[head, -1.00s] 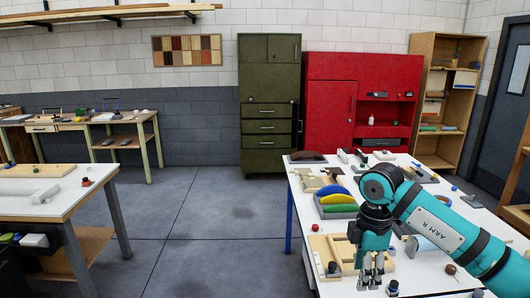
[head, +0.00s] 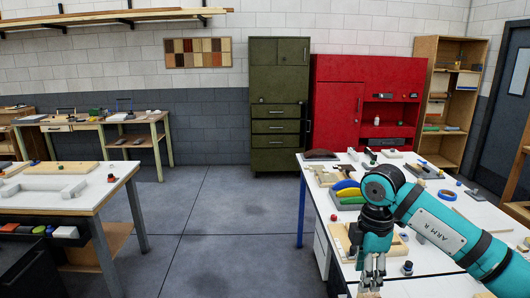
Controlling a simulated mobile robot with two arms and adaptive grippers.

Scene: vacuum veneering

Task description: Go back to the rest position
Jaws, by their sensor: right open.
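My right gripper (head: 372,272) hangs from the teal right arm, pointing down over the front left part of the right-hand white table (head: 425,262). Its fingers are apart and I see nothing held between them. A wooden frame or board (head: 340,238) lies on the table just behind and left of the gripper, partly hidden by it. Blue, yellow and green curved pieces (head: 347,195) stand behind the arm. My left gripper is not in view.
A second white table (head: 70,200) with a pale board stands at the left. Clear floor (head: 225,235) lies between the tables. A green cabinet (head: 278,90), a red cabinet (head: 337,110) and a wooden shelf (head: 437,110) line the back wall.

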